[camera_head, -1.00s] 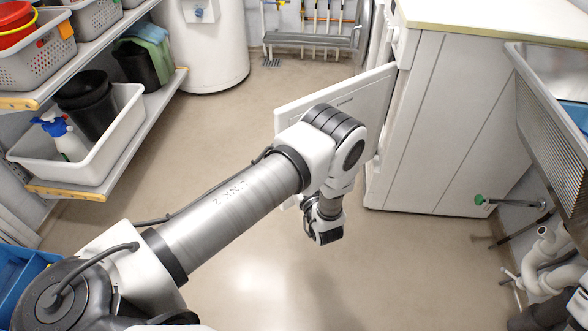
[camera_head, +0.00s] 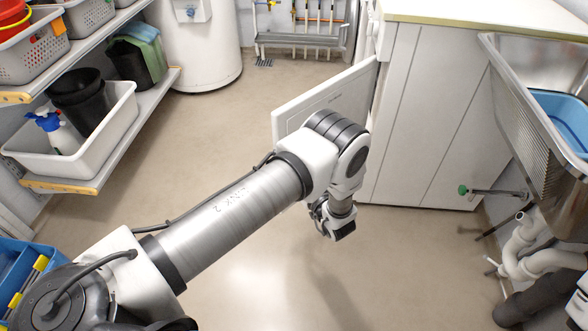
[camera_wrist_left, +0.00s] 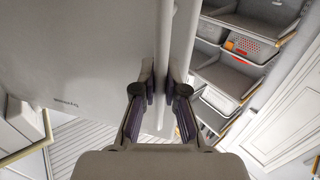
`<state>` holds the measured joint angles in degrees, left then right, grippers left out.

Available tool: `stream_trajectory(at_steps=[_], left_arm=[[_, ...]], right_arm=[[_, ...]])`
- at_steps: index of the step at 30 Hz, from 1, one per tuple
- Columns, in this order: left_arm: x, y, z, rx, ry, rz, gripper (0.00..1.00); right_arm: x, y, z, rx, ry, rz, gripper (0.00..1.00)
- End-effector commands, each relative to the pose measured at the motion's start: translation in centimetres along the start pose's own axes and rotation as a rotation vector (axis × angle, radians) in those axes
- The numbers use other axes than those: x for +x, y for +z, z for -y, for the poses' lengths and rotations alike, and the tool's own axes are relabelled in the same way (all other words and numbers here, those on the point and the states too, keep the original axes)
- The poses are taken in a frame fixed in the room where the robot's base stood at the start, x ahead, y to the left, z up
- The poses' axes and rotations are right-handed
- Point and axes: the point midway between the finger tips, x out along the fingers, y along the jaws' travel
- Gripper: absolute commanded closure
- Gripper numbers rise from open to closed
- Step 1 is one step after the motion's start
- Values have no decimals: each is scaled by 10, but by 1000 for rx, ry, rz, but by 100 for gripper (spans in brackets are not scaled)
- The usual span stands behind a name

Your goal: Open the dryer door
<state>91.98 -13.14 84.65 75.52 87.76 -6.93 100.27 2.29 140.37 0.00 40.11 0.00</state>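The dryer (camera_head: 425,115) is the white cabinet at the right in the head view. Its white door (camera_head: 335,100) stands swung out from the front, with small dark lettering on its face. My left arm reaches across in front of the door and hides its lower part. My left gripper (camera_head: 333,222) hangs below the wrist there, its fingertips hidden. In the left wrist view, the left gripper's fingers (camera_wrist_left: 161,95) are on either side of the door's edge, closed on it. The door's broad face (camera_wrist_left: 80,60) fills the left of that view.
Shelves with baskets and a white tub (camera_head: 115,125) stand at the left. A white cylindrical tank (camera_head: 205,50) is behind. A steel sink (camera_head: 515,90) with pipes and a green-handled tap is at the right. The floor (camera_head: 220,150) between is clear.

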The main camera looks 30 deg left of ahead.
Motion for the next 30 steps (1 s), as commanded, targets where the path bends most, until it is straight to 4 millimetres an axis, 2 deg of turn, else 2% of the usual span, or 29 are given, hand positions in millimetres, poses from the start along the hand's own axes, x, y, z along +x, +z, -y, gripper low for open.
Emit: stream_trajectory(at_steps=[1, 2, 12, 14, 21, 24, 30], left_arm=[[0, 1, 1, 2, -1, 1, 86], [0, 1, 1, 2, -1, 1, 78], [-3, 0, 0, 1, 1, 1, 78], [-9, 0, 0, 1, 2, 1, 78], [-57, 0, 0, 1, 3, 0, 78], [-70, 1, 0, 1, 2, 0, 78], [-75, 1, 1, 1, -2, 1, 78]], right_arm=[[0, 0, 0, 0, 0, 0, 60], [0, 0, 0, 0, 0, 0, 60], [0, 0, 0, 0, 0, 0, 60], [0, 0, 0, 0, 0, 0, 60], [0, 0, 0, 0, 0, 0, 60], [0, 0, 0, 0, 0, 0, 60], [0, 0, 0, 0, 0, 0, 60]])
